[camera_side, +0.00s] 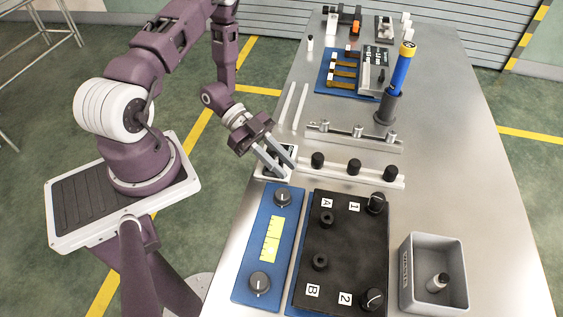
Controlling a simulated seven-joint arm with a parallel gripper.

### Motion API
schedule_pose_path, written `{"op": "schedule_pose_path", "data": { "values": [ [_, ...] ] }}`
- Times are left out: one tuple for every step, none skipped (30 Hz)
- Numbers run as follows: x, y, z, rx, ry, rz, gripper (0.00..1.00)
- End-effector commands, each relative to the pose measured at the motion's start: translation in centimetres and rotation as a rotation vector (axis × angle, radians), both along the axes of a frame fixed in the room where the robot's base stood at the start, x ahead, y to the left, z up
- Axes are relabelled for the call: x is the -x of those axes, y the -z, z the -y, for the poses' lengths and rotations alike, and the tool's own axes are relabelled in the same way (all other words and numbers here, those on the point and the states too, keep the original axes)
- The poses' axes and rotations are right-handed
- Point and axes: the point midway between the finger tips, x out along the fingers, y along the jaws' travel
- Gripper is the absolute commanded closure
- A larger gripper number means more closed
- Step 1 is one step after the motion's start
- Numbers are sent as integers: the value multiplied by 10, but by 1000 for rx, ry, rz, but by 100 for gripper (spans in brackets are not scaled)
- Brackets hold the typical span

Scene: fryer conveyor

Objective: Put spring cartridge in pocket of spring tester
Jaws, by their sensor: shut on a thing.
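My gripper (279,166) points down and to the right at the left end of a pale rail (370,178). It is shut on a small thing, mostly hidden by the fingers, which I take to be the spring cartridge. Several black-topped cylinders (354,167) stand upright along the rail to its right. A small white-and-dark unit (267,174) sits right at the fingertips, partly covered by them. I cannot tell whether this unit is the spring tester, and its pocket is not clearly visible. I cannot tell whether the held thing touches it.
A blue panel (250,271) with knobs and a black panel (340,235) with knobs lie in front. A grey bin (408,288) holds a small cylinder. A metal bar (355,139) and a tall blue tool (401,72) stand behind. The table's right side is clear.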

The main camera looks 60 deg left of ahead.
Motion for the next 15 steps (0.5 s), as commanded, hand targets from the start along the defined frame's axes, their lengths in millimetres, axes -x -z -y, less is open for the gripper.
{"op": "schedule_pose_path", "data": {
  "values": [
    [0, 1, 0, 0, 0, -1, 100],
    [0, 2, 0, 0, 0, -1, 100],
    [0, 2, 0, 0, 0, -1, 74],
    [0, 2, 0, 0, 0, -1, 68],
    [0, 2, 0, 0, 0, -1, 62],
    [0, 2, 0, 0, 0, -1, 56],
    [0, 2, 0, 0, 0, -1, 56],
    [0, 2, 0, 0, 0, -1, 56],
    [0, 2, 0, 0, 0, -1, 56],
    [0, 2, 0, 0, 0, -1, 56],
    [0, 2, 0, 0, 0, -1, 56],
    [0, 2, 0, 0, 0, -1, 56],
    [0, 2, 0, 0, 0, -1, 56],
    [0, 2, 0, 0, 0, -1, 56],
    [0, 1, 0, 0, 0, 0, 56]
  ]
}}
